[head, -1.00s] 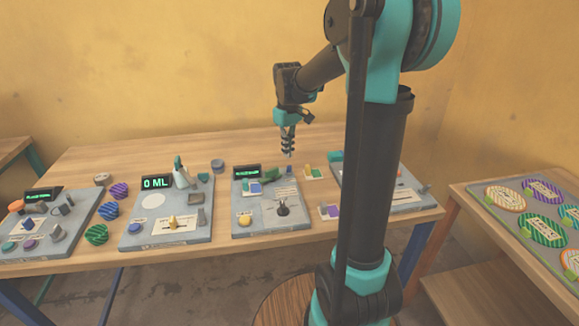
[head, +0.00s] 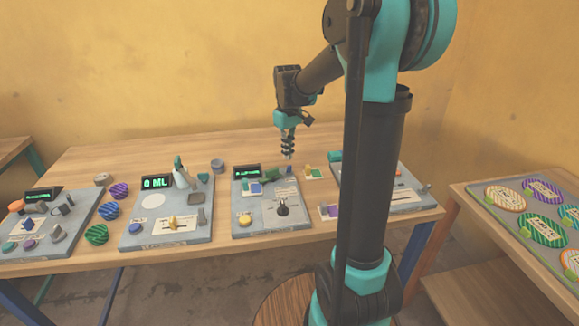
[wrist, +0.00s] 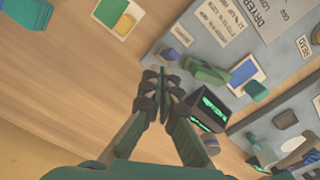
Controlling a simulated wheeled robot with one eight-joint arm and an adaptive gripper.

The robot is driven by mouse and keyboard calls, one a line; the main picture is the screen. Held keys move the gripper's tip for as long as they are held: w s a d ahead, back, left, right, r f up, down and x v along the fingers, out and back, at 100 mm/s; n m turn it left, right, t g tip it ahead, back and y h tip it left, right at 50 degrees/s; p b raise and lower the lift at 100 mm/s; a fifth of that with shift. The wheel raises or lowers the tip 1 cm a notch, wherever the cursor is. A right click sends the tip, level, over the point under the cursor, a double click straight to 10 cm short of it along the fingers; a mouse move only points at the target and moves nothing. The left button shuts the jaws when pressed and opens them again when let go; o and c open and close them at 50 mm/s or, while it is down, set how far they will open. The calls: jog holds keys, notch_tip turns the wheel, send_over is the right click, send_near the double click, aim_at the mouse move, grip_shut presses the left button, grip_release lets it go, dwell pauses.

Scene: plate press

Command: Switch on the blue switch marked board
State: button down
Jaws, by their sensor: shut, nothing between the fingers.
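The third grey panel from the left (head: 268,226) carries a white-framed blue and green piece (head: 255,187), possibly a switch. In the wrist view this framed piece shows a blue face (wrist: 245,72). A smaller blue block (wrist: 169,54) sits at the panel's edge. I cannot read the word "board" on either. My gripper (head: 288,157) is shut and empty, pointing down above the back of this panel. In the wrist view its fingertips (wrist: 165,82) meet near the panel's edge, apart from the blue pieces.
A green lever (wrist: 207,72) and a lit display (wrist: 209,108) lie close to my fingertips in the wrist view. Other panels stand left (head: 140,235) and right (head: 405,200). Striped discs (head: 505,198) fill a side tray.

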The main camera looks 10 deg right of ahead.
jog(key=shift+f, duration=1.55)
dwell(0.8)
notch_tip(320, 180, up, 7)
dwell(0.9)
jog(key=shift+s, duration=0.15)
